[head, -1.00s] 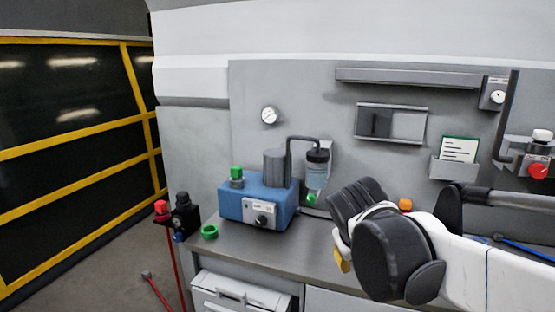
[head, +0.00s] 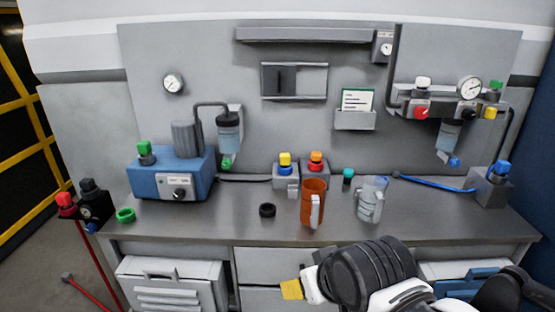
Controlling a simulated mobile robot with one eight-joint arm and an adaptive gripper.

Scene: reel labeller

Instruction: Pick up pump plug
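The blue pump unit (head: 172,176) stands at the left of the grey bench, with a grey cylinder on top. A green plug-like cap (head: 145,150) sits upright on its top left; I cannot tell for sure that this is the pump plug. A second green piece (head: 227,162) is at the bottom of the clear filter bowl beside the pump. My gripper (head: 291,290) is low in front of the bench's drawers, well apart from the pump. Only a yellow tip and white part of it show; its finger opening is hidden.
A green ring (head: 125,215) and black ring (head: 267,210) lie on the bench (head: 230,224). An orange jug (head: 313,202), clear jug (head: 369,203) and small teal-capped piece (head: 347,176) stand further right. A red-and-black valve fitting (head: 82,205) is at the left end.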

